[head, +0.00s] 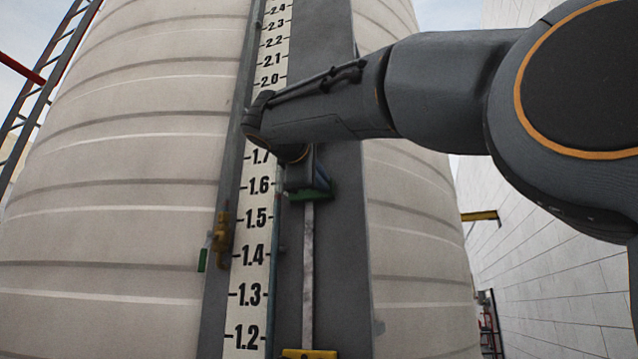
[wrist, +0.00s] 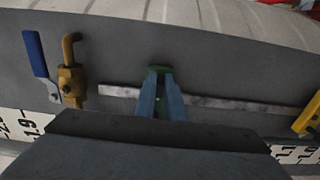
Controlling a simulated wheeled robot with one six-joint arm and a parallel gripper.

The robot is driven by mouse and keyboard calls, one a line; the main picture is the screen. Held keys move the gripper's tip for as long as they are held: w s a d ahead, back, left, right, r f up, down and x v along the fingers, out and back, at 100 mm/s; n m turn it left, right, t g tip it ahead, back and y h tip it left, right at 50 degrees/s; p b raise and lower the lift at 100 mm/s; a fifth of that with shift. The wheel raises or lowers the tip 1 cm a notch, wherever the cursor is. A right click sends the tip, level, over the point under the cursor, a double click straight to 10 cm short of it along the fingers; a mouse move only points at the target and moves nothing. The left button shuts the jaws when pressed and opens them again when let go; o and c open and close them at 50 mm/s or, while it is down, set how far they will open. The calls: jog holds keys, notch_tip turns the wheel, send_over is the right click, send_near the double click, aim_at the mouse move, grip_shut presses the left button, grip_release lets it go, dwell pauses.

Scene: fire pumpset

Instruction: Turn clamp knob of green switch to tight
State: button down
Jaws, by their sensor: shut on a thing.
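The green switch (head: 318,194) sits on the thin vertical rail beside the level scale, around the 1.6 mark in the head view. In the wrist view a small part of the green switch (wrist: 158,70) shows at the blue fingertips. My gripper (wrist: 160,86) is shut on the switch's clamp knob, which is mostly hidden between the fingers. In the head view my gripper (head: 318,178) is partly hidden by the wrist, with its blue fingers at the switch. I cannot tell how tight the knob is.
A yellow switch (head: 308,353) sits lower on the rail (head: 308,270). A brass valve with a green handle (head: 222,238) is left of the scale (head: 255,245). In the wrist view, a brass valve with a blue handle (wrist: 70,82) is at left. The ribbed tank (head: 130,200) stands behind.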

jog(key=shift+a+f, duration=0.1)
jog(key=shift+a, duration=0.05)
jog(key=c, duration=1.8)
grip_release()
jog(key=shift+w+a, duration=0.1)
jog(key=shift+c, duration=0.2)
jog(key=v, duration=0.8)
jog(key=shift+b, duration=0.35)
